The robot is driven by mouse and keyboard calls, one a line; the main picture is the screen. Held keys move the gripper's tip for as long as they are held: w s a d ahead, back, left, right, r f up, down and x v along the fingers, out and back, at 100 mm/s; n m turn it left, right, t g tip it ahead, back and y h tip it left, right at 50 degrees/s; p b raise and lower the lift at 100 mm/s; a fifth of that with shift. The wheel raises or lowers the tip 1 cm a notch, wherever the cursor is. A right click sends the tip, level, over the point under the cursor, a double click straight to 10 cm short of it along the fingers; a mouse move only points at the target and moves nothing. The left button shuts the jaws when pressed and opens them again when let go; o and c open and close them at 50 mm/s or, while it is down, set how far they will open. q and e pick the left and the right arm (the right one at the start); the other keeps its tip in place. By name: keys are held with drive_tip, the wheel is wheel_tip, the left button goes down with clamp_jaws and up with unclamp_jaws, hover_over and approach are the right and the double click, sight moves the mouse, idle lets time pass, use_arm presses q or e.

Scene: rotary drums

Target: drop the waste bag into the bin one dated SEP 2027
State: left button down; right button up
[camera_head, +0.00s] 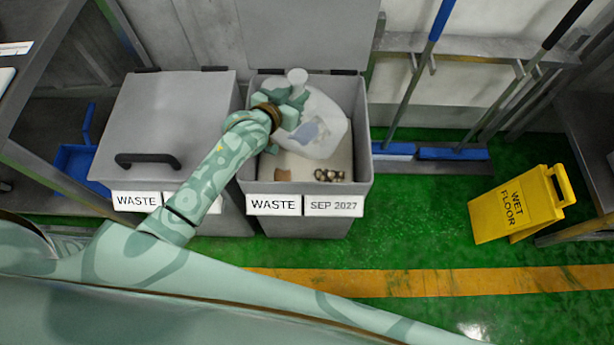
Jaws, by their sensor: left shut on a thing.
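Two grey bins stand side by side against the wall. The right bin (362,170) has its lid up and labels (303,204) reading WASTE and SEP 2027. The left bin (180,105) is closed; its label reads WASTE, and my left arm covers its date. My left gripper (292,103) is over the open bin, shut on the pale, translucent waste bag (322,125). The bag hangs within the bin's opening, as seen from above; its exact height cannot be told. Small brownish scraps lie below it inside the bin. My right gripper is not in view.
A yellow wet floor sign (515,205) stands on the green floor at right. Blue brooms (390,150) lean by a rack right of the bins. A blue dustpan (75,165) is at left beside a grey table. The floor before the open bin is clear.

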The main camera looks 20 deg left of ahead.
use_arm(q)
drive_tip(key=shift+f, duration=0.2)
drive_tip(key=shift+r, duration=0.15)
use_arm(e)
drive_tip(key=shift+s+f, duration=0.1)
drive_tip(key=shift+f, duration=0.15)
use_arm(q)
drive_tip(key=c, duration=1.2)
unclamp_jaws()
drive_tip(key=shift+o, duration=0.7)
drive_tip(key=shift+s+f, duration=0.1)
drive_tip(key=shift+f, duration=0.15)
drive_tip(key=shift+s+a+r, duration=0.1)
drive_tip(key=shift+s+r, duration=0.2)
drive_tip(key=shift+s, duration=0.05)
drive_tip(key=p+v, duration=0.7)
drive_tip(key=v, duration=0.8)
drive_tip(key=shift+s, duration=0.2)
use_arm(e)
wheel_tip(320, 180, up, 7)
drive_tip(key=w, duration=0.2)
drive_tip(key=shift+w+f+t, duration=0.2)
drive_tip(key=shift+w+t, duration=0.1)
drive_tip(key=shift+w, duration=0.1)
